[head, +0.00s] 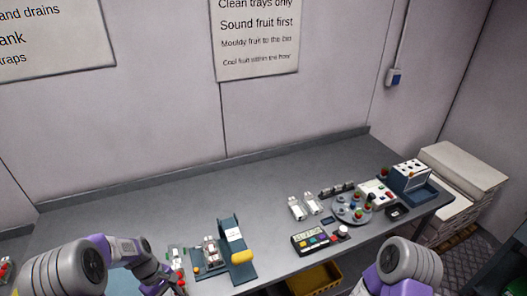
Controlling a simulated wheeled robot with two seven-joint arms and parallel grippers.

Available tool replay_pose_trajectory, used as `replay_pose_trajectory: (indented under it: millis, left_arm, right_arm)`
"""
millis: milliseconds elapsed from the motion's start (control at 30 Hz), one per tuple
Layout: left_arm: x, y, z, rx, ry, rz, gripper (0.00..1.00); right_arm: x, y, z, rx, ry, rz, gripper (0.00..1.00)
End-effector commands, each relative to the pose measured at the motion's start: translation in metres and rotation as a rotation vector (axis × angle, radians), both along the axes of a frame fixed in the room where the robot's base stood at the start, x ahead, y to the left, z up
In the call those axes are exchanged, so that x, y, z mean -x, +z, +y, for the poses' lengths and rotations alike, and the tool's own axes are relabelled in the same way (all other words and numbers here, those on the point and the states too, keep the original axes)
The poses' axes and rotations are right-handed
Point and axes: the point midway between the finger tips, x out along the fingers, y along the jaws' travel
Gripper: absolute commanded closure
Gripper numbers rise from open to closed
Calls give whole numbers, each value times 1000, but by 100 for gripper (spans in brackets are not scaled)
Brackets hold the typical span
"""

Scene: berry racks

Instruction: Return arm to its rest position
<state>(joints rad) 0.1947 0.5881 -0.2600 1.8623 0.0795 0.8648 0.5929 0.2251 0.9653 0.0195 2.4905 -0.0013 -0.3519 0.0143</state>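My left arm comes in from the lower left, with its purple and grey links over the front of the grey bench (150,195). Its far end, with the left gripper (172,283), is at the bottom edge beside a small clear tray (177,256). The fingers are too small and partly cut off, so I cannot tell whether they are open or shut. My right arm shows at the lower right as a grey and purple joint in front of the bench. Its gripper is not in view.
A blue stand (229,236) with a yellow part is right of the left arm. A keypad device (315,240), a round turntable (351,208) and a blue box (411,180) stand further right. A yellow crate (318,278) is below the bench edge. The bench's back left is clear.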

Motion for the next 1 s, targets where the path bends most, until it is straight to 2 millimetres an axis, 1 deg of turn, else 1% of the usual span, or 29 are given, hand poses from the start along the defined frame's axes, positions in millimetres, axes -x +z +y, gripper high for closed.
replay_pose_trajectory:
  millis: [33, 267, 367, 467, 600, 700, 867, 900, 1000]
  left_arm:
    - [5, -12, -10, 5, -32, -3, 54]
    - [19, -55, -41, 6, -167, -81, 54]
    - [29, -75, -58, 10, -240, -123, 54]
    - [44, -96, -81, 19, -331, -176, 54]
    - [75, -123, -121, 42, -490, -274, 54]
    - [99, -134, -148, 60, -595, -354, 54]
    - [134, -137, -186, 90, -740, -479, 54]
    - [128, -156, -182, 80, -731, -482, 54]
    - [126, -183, -181, 77, -728, -482, 54]
  right_arm:
    - [0, 0, 0, 0, 0, -1, 100]
    - [-1, 0, 0, 0, 0, -2, 100]
    - [-1, 0, 0, 0, 0, -2, 100]
    - [0, 0, 0, 0, 1, 0, 100]
    - [0, 0, 0, 0, 0, 0, 100]
    - [0, 0, 0, 0, 0, -1, 100]
    - [0, 0, 0, 0, 0, -1, 100]
    - [-1, -18, 0, 0, 0, -2, 100]
    - [0, -46, 0, 0, 0, 0, 100]
